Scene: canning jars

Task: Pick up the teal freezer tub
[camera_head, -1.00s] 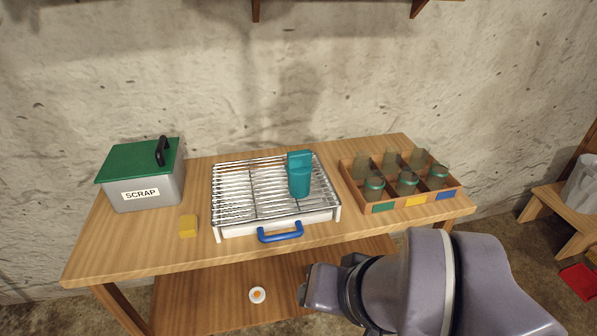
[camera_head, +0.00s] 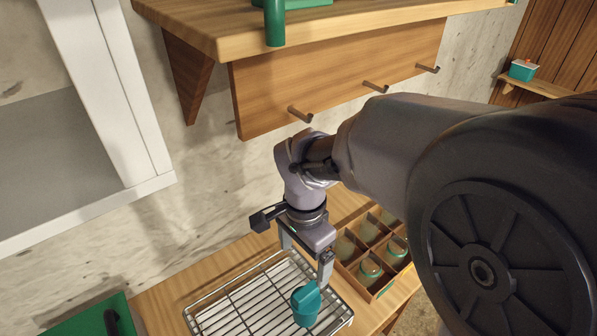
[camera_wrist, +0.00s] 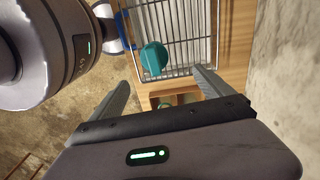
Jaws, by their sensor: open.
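The teal freezer tub (camera_head: 306,303) stands on the wire rack (camera_head: 232,309), near its right side, with a raised flap-like top. In the wrist view the tub (camera_wrist: 153,58) shows just beyond the fingertips, between their lines. My gripper (camera_head: 306,258) is open and points down over the rack, above the tub. In the wrist view the two fingers (camera_wrist: 161,79) are spread with nothing between them. The tub appears apart from both fingers. Its lower part is partly hidden in the steep views.
A divided wooden crate (camera_head: 352,268) with several jars stands right of the rack. The green-lidded bin (camera_head: 85,318) is at the lower left. A shelf with pegs (camera_head: 340,85) hangs above my arm. A small teal box (camera_head: 523,70) sits on a far shelf.

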